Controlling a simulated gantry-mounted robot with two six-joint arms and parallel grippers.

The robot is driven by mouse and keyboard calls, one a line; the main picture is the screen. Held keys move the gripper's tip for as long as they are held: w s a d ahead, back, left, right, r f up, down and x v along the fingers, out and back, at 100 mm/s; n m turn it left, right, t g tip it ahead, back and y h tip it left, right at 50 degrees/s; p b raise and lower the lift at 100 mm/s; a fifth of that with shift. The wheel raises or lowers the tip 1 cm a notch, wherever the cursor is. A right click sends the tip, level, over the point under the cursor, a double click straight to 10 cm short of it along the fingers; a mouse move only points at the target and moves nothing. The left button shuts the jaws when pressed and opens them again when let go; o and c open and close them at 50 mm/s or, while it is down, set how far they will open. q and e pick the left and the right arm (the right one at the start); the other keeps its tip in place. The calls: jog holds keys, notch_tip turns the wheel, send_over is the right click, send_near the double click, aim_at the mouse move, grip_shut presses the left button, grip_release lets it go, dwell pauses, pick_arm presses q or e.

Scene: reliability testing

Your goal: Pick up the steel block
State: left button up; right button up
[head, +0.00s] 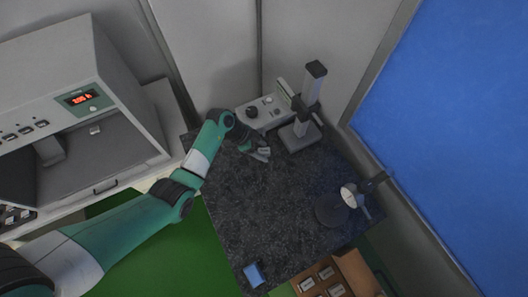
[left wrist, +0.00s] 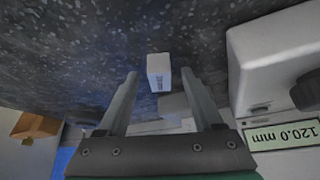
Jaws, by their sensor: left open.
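The steel block is a small pale grey block (left wrist: 158,73) with dark lettering on one side. It rests on the dark speckled slab (head: 265,210). In the left wrist view it lies between the tips of my left gripper's fingers, with gaps visible on both sides. My left gripper (left wrist: 160,76) is open and empty. In the head view my left gripper (head: 259,150) is low over the back of the slab, and the block (head: 264,151) shows small beside the fingers, partly covered. My right gripper is in neither view.
A grey control box (head: 260,113) and a column stand (head: 300,136) are close behind the gripper. A round-based stand with a white disc (head: 348,196) is at right. A blue item (head: 253,274) lies in front, near a wooden tray (head: 352,270). The slab's middle is clear.

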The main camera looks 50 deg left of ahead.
aim_at(269, 151)
pick_arm(q)
grip_shut()
jog(key=shift+r, duration=0.1)
dwell(0.4)
jog(key=shift+r, duration=0.25)
jog(key=r, duration=0.1)
jog(key=r+p, duration=0.1)
jog(key=r, duration=0.1)
jog(key=shift+s+d+r, duration=0.1)
jog(key=shift+s+r, duration=0.2)
jog(key=s+d+r+p, duration=0.3)
jog(key=s+d+r, duration=0.2)
jog(key=s+r, duration=0.55)
jog(key=shift+s+d+f+n+t+y, duration=0.1)
jog(key=shift+s+d+f+n+y, duration=0.2)
jog(key=shift+d+f, duration=0.35)
jog(key=shift+s+d+f+n+t+y, duration=0.1)
jog(key=shift+d+f+n, duration=0.25)
jog(key=shift+d+f, duration=0.35)
jog(key=shift+s+d+f+n+t+y, duration=0.15)
jog(key=shift+d+f+n, duration=0.3)
jog(key=shift+d, duration=0.3)
